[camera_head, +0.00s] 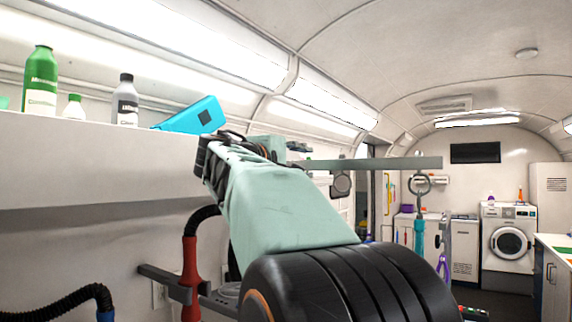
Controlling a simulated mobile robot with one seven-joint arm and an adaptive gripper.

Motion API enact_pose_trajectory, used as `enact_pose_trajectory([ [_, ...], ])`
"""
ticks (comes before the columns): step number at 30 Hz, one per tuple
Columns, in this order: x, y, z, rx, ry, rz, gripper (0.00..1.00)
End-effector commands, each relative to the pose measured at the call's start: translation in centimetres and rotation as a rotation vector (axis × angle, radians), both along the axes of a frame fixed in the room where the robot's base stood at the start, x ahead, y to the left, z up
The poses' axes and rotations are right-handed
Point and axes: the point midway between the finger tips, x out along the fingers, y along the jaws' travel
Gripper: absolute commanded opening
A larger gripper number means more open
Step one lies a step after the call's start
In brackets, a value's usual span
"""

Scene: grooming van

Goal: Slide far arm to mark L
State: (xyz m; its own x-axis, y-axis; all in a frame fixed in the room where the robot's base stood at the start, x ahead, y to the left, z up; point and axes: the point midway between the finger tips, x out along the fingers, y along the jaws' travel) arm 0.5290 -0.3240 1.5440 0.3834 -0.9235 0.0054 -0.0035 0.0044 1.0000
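A grey-green horizontal bar (380,163) runs across the middle of the view, with a ring (420,184) and a turquoise piece (419,234) hanging below its right part. I cannot tell whether this bar is the far arm. No mark L can be read. My own mint-green arm link rises from the lower middle towards the upper left and covers the bar's left end. My gripper cannot be made out; it seems hidden behind my arm.
A shelf (90,165) at left holds a green bottle (40,82), a grey bottle (125,102) and a blue object (195,117). A red handle with a black hose (191,262) is below. A washing machine (508,240) stands at the far end.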

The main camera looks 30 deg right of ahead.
Motion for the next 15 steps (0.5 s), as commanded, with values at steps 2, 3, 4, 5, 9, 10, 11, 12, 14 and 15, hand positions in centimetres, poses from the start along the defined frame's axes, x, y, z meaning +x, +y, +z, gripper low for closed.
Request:
enact_pose_trajectory([
  [2, 0.0, 0.0, -0.1, 0.001, 0.002, 0.0, 0.35],
  [3, 0.0, 0.1, -0.2, 0.001, 0.002, 0.0, 0.35],
  [4, 0.0, 0.3, -0.2, 0.002, 0.001, 0.001, 0.35],
  [5, -0.1, 0.5, -0.1, 0.002, 0.001, 0.002, 0.35],
  [9, -0.9, 2.4, -0.1, 0.001, 0.0, 0.004, 0.35],
  [10, -1.1, 2.9, -0.1, 0.001, 0.0, 0.004, 0.35],
  [11, -1.3, 3.4, 0.0, 0.001, 0.0, 0.003, 0.35],
  [12, -1.6, 4.0, 0.0, 0.0, 0.001, 0.003, 0.35],
  [14, -2.0, 4.9, 0.0, 0.0, 0.001, 0.003, 0.35],
  [15, -2.2, 5.4, 0.0, 0.0, 0.0, 0.003, 0.35],
])
